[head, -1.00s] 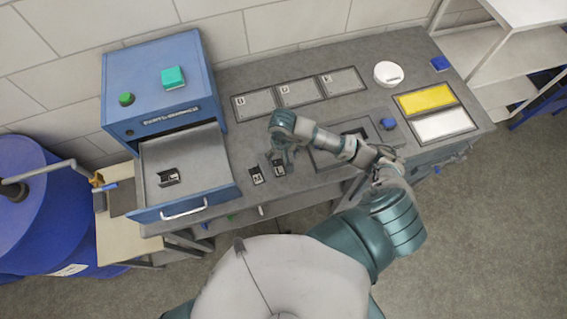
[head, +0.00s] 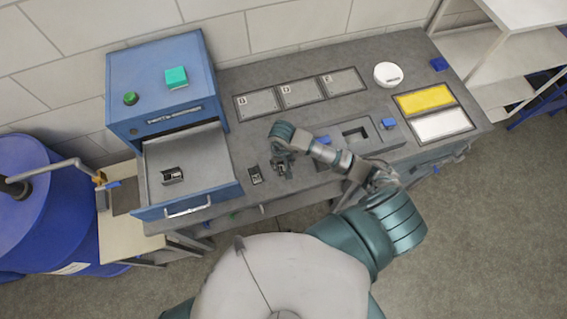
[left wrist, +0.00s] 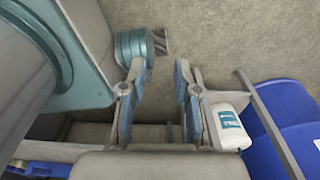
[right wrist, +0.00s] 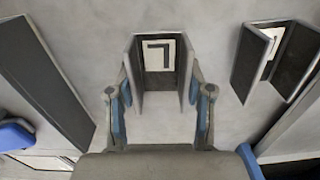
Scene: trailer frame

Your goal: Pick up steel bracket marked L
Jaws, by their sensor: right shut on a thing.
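The steel bracket marked L (right wrist: 158,54) stands between the two fingers of my right gripper (right wrist: 161,92) in the right wrist view. The gripper is shut on its side walls, and the dark L on its white label faces the camera. In the head view my right gripper (head: 281,168) is low over the bench and mostly hides this bracket. My left gripper (left wrist: 160,68) is open and empty in the left wrist view, with the floor beyond it. It is not seen in the head view.
A second bracket (head: 255,175) lies just left of the held one; a bracket also shows at right in the right wrist view (right wrist: 277,62). Another bracket (head: 172,175) lies in the open drawer (head: 205,160). Marked grey plates (head: 300,93) and a fixture (head: 380,135) are farther back.

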